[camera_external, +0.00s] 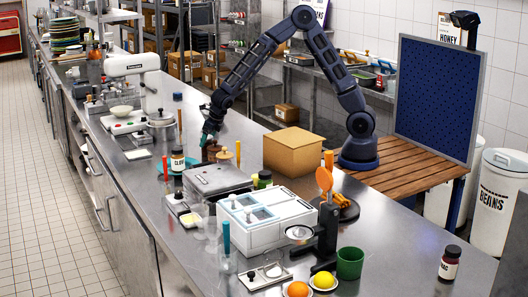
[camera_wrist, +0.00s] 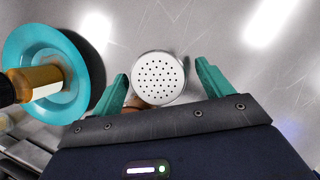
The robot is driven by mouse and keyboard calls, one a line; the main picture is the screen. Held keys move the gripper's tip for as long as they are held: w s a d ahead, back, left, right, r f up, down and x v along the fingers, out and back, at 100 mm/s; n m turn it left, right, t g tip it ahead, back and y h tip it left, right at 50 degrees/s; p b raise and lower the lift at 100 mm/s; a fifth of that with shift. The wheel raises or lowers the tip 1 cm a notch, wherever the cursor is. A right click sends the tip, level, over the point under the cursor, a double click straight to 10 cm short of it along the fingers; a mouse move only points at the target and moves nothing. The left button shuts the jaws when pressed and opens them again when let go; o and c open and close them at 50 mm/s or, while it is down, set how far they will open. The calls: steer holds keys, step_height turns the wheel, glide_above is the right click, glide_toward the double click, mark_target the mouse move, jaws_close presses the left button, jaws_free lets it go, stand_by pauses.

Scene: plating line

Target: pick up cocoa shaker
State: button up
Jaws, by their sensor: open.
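The cocoa shaker (camera_wrist: 158,78) shows from above in the wrist view as a round, pale metal lid full of small holes, with a little brown beside its lower left edge. My gripper (camera_wrist: 162,86) is open, with one teal finger on each side of the lid and bare counter showing between the lid and the right finger. In the external view my gripper (camera_external: 208,138) points down over the counter, at a brown object (camera_external: 211,152) that is partly hidden; I cannot tell for sure that it is the shaker.
A teal dish (camera_wrist: 72,58) with a bottle (camera_wrist: 40,82) lies left of the shaker in the wrist view. In the external view a steel box (camera_external: 216,180), a cardboard box (camera_external: 293,152) and a white unit (camera_external: 262,228) stand nearby. Bare counter lies right of the shaker in the wrist view.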

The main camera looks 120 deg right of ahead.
steer(key=shift+x, duration=2)
steer(key=c, duration=1.2)
